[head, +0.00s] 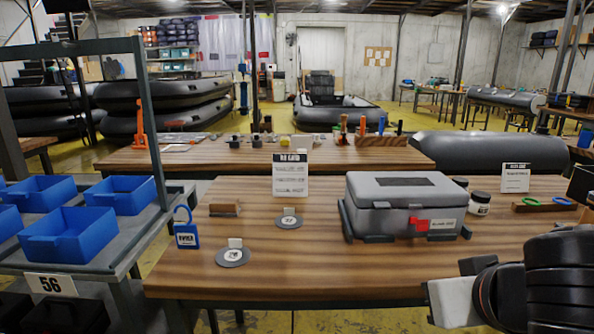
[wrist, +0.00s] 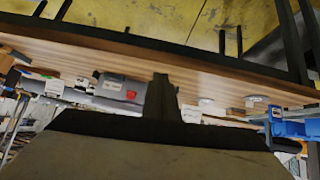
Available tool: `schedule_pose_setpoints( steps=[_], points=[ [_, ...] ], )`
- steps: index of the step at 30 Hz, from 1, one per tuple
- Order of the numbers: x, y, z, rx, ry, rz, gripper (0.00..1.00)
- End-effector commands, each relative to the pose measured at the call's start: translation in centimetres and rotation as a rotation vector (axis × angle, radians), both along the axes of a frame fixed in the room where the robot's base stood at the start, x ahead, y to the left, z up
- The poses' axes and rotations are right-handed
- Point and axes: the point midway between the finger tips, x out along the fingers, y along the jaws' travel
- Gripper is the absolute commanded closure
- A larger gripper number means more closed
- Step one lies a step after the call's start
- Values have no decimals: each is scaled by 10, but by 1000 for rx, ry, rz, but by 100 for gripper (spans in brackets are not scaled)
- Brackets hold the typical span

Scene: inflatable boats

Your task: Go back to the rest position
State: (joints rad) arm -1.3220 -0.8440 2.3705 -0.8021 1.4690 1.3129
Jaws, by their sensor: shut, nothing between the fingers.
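My gripper (wrist: 161,90) shows in the wrist view, where its dark fingers are together with nothing between them. That view is upside down, and the fingers appear in front of the wooden table (wrist: 215,75). A grey case (wrist: 118,88) with a red latch shows to the left of the fingers there. In the head view, part of my arm fills the lower right corner, in front of the right side of the table (head: 320,255).
On the table stand the grey case (head: 405,205), a blue padlock-shaped tag (head: 186,235), two round discs (head: 233,257) (head: 289,221), a brown block (head: 225,209), a white sign (head: 290,174) and a jar (head: 479,204). Blue bins (head: 70,238) sit on a left rack. The table's front middle is bare.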

Motion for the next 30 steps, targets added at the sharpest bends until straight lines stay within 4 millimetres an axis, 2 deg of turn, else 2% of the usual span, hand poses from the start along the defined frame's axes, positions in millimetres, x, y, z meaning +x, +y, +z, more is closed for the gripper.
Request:
schedule_pose_setpoints(
  steps=[16, 30],
  points=[
    [-5, -25, -57, -105, 215, -7, 100],
    [-7, -39, -99, -87, 365, 4, 100]
  ],
)
